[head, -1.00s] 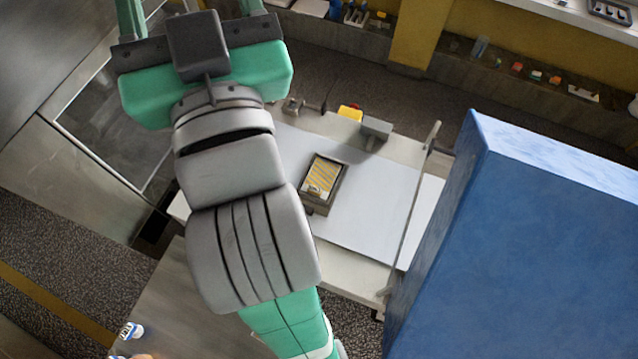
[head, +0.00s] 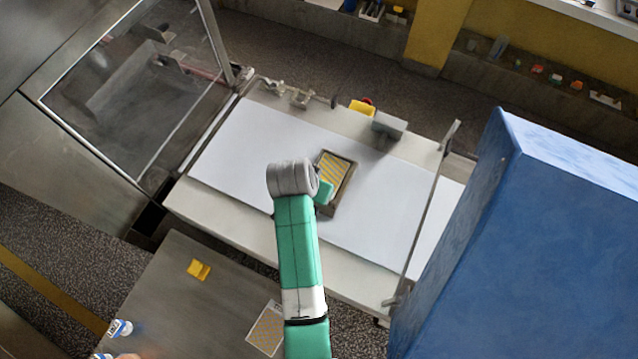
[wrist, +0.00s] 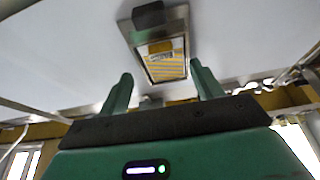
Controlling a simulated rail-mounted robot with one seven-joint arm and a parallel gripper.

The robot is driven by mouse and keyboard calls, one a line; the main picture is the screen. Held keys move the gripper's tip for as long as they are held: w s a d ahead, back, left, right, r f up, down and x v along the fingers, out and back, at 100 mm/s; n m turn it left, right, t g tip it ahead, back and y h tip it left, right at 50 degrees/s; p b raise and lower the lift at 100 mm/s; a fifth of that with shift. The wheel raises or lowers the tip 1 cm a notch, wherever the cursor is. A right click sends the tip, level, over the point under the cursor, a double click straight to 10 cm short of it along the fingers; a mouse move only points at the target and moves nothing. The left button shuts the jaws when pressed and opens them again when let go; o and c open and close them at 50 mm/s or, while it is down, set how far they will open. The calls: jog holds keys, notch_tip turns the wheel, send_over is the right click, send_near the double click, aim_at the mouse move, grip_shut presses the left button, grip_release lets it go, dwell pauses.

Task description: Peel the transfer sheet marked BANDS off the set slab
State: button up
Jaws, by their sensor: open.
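A yellow-and-grey striped sheet (head: 337,167) lies in a shallow brown frame (head: 345,193) on the white belt; no marking is readable on it. In the wrist view the striped sheet (wrist: 165,68) shows inside the metal-edged frame (wrist: 185,40), with a dark block (wrist: 148,15) at one end and a small yellow-brown patch (wrist: 160,47) on the sheet. The slab under it cannot be told apart. My gripper (wrist: 163,88) is open and empty, its two green fingers apart, with the frame beyond them. In the head view my arm hides most of the gripper and the frame's near left corner.
A glass-sided hood (head: 140,85) is at the left. A grey table (head: 200,310) in front holds a yellow piece (head: 199,270) and a dotted sheet (head: 267,329). The belt's left is clear.

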send_over(329, 210)
jog(key=w+a, duration=0.3)
jog(key=w, duration=0.1)
notch_tip(329, 210, down, 7)
jog(key=shift+w+f+b, duration=0.1)
jog(key=shift+b, duration=0.25)
jog(key=c, duration=1.1)
